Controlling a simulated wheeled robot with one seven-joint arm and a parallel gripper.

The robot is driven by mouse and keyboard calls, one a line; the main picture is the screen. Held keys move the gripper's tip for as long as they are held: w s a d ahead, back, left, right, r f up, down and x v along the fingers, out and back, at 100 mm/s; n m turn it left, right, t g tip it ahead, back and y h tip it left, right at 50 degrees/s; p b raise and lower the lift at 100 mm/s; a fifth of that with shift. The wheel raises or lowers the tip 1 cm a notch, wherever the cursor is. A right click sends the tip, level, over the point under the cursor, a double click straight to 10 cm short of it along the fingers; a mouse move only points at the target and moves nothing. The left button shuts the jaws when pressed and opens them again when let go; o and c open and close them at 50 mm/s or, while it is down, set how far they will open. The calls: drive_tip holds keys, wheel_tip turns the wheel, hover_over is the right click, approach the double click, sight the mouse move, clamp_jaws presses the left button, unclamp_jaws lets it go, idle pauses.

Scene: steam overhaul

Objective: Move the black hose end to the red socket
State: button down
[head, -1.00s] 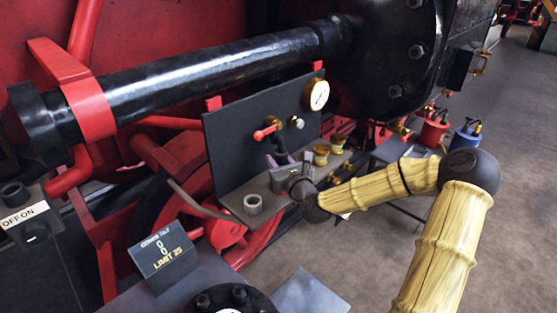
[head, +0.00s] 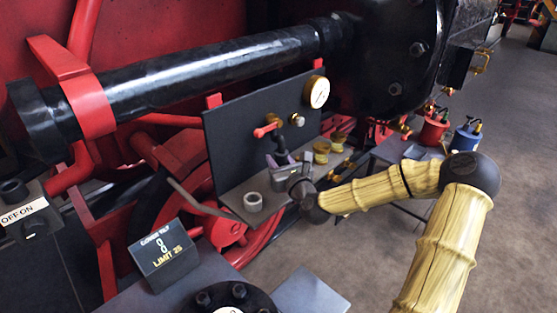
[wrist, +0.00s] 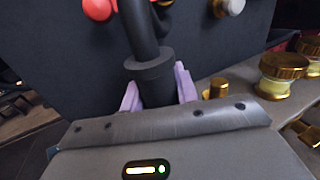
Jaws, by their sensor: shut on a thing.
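The black hose end (wrist: 152,80) stands upright in the wrist view, with a thick collar below a thinner hose that runs up out of frame. My gripper (wrist: 158,94) is shut on it, with a lilac finger on each side. In the head view my gripper (head: 281,161) is low in front of the dark upright panel, above its grey shelf. The hose (head: 283,140) shows there as a short dark piece above the fingers. The bottom of the hose end is hidden by my gripper body. I cannot make out a red socket for certain; a red handle (head: 267,130) is on the panel.
A grey ring-shaped cup (head: 252,202) stands on the shelf left of my gripper. Brass fittings (head: 321,150) stand close on its right. A gauge (head: 317,92) and a silver knob (head: 297,120) are on the panel. A display box (head: 162,254) is at front left.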

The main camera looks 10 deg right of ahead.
drive_tip(key=shift+f+b, duration=0.3)
drive_tip(key=shift+f, duration=0.15)
idle(0.7)
drive_tip(key=shift+f+b, duration=0.4)
drive_tip(key=shift+f, duration=0.2)
drive_tip(key=c, duration=1)
unclamp_jaws()
drive_tip(key=shift+r, duration=0.1)
drive_tip(key=shift+o, duration=0.2)
drive_tip(key=shift+s, duration=0.1)
drive_tip(key=b+v, duration=1.6)
drive_tip(key=v, duration=0.1)
drive_tip(key=shift+b, duration=0.4)
